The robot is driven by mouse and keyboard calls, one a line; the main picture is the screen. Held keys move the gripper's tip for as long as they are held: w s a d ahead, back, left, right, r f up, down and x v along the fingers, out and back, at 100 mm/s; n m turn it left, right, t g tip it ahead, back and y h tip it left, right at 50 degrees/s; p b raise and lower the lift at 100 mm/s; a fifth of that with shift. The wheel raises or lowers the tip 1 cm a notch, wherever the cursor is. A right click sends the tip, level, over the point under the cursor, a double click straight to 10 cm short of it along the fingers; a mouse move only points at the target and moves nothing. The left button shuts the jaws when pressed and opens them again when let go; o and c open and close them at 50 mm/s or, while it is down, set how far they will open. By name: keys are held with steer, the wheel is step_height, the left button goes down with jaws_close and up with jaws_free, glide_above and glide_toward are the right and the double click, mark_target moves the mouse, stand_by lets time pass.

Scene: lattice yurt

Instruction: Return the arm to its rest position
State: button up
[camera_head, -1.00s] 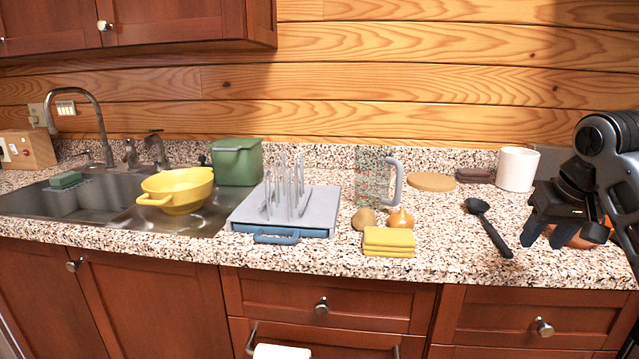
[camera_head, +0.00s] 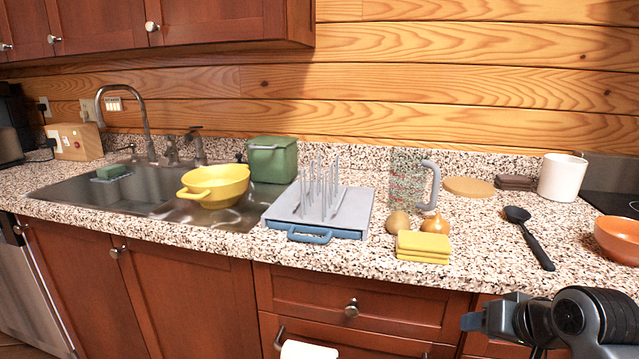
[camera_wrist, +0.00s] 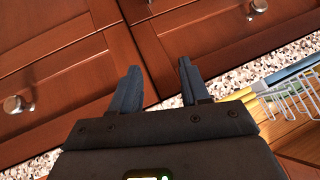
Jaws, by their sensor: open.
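My gripper (camera_head: 468,322) is at the lower right of the head view, in front of the drawer fronts and below the countertop edge. The wrist and part of the arm show beside it. In the wrist view my gripper (camera_wrist: 158,66) has its two dark fingers spread apart, with nothing between them. Behind the fingers are the red-brown cabinet fronts. The rest of my arm is out of view.
The speckled counter (camera_head: 480,262) holds an orange bowl (camera_head: 617,238), black ladle (camera_head: 535,245), white canister (camera_head: 562,178), folded yellow cloth (camera_head: 423,246), grey rack (camera_head: 345,212) and yellow colander (camera_head: 214,186). Drawer knobs (camera_head: 351,309) stick out near my arm.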

steer(key=s+a+f+t, duration=0.1)
steer(key=s+a+f, duration=0.25)
steer(key=s, duration=0.25)
steer(key=s+a+f+m+t, duration=0.1)
steer(key=s+a+f, duration=0.25)
steer(key=s, duration=0.35)
steer(key=s+a+f+t, duration=0.2)
steer(key=s+a, duration=0.3)
steer(key=s, duration=0.1)
steer(key=s+d+r+n+t, duration=0.1)
steer(key=s+r, duration=0.2)
steer(key=s, duration=0.5)
steer(key=s+d+r+n+h, duration=0.1)
steer(key=s+r, duration=0.3)
steer(key=s, duration=0.4)
steer(key=s+r+n+t, duration=0.1)
steer(key=s+r+n, duration=0.1)
steer(key=s, duration=0.7)
steer(key=shift+d+r+t, duration=0.3)
steer(key=shift+d+r, duration=0.1)
steer(key=shift+r, duration=0.45)
